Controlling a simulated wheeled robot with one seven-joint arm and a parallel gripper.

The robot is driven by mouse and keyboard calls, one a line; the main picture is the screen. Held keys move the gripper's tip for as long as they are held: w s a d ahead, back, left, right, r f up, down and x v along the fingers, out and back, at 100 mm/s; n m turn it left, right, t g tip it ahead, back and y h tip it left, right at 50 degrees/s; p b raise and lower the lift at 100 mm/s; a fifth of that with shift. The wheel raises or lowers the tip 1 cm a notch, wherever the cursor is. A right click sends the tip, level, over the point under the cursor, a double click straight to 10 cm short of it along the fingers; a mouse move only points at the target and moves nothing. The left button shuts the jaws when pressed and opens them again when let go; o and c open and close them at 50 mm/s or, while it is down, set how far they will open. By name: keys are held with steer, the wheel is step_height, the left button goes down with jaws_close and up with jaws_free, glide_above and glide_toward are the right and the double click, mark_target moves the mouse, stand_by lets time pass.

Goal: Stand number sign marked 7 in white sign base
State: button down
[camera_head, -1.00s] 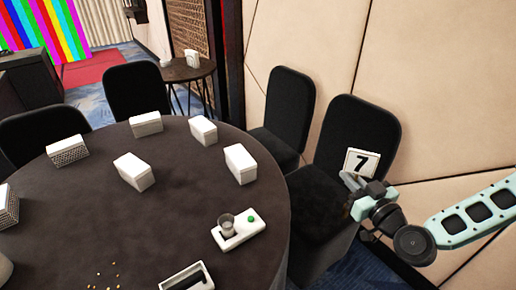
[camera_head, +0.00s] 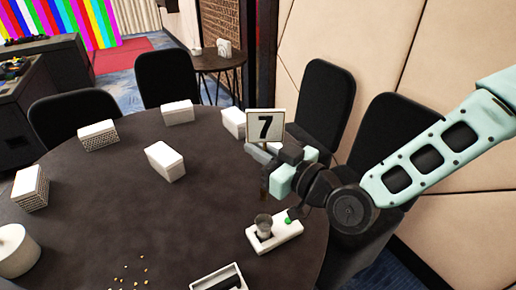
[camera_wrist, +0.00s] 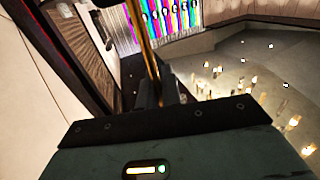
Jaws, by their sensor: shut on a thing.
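The white number sign marked 7 (camera_head: 264,125) is upright in my gripper (camera_head: 265,152), which is shut on its lower edge. The sign is above the right side of the round table, in front of a white box. In the wrist view a thin golden-brown strip (camera_wrist: 143,45), likely the sign edge-on, rises from between the fingers (camera_wrist: 160,92). A white piece with a dark slot (camera_head: 218,280) lies at the table's front edge, partly cut off. A white block with a metal cup and green dot (camera_head: 274,234) lies below my gripper. I cannot tell which is the sign base.
Several white boxes (camera_head: 165,161) stand on the dark round table (camera_head: 110,215). A white round container (camera_head: 17,250) is at the left, and small crumbs lie at the front. Black chairs (camera_head: 323,105) ring the table. A padded wall (camera_head: 440,50) is at the right.

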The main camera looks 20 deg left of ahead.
step_height(320, 180, down, 12)
steer(key=b, duration=0.9)
steer(key=shift+f, duration=0.2)
stand_by(0.5)
steer(key=shift+f+b, duration=0.2)
steer(key=shift+b, duration=0.15)
stand_by(0.4)
steer(key=shift+f+b, duration=1.9)
steer(key=shift+f, duration=0.15)
steer(key=c, duration=1.5)
jaws_free()
steer(key=shift+d, duration=0.1)
